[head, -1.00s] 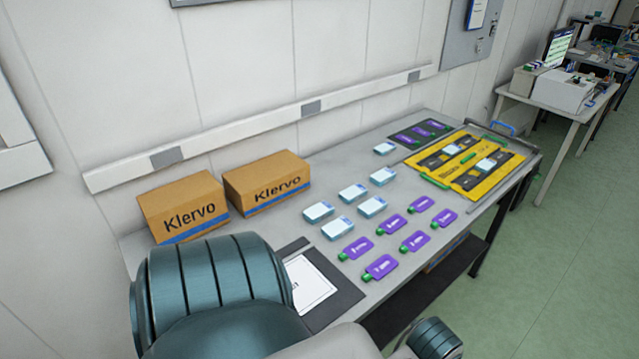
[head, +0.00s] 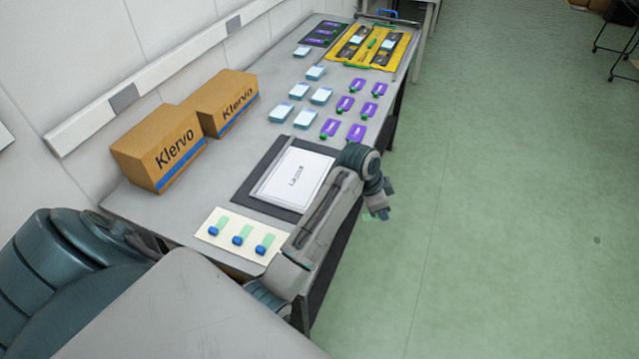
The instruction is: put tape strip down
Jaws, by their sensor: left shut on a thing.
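My left gripper (head: 379,207) hangs beyond the table's front edge, over the floor, pointing down. It is shut on a small pale green piece that looks like a tape strip (head: 368,217), hard to make out against the green floor. A cream card (head: 222,245) lies at the near end of the table, left of my arm. My right gripper is not in view.
A dark mat with a white labelled sheet (head: 297,178) lies beyond the card. Two Klervo boxes (head: 158,150) stand along the wall.

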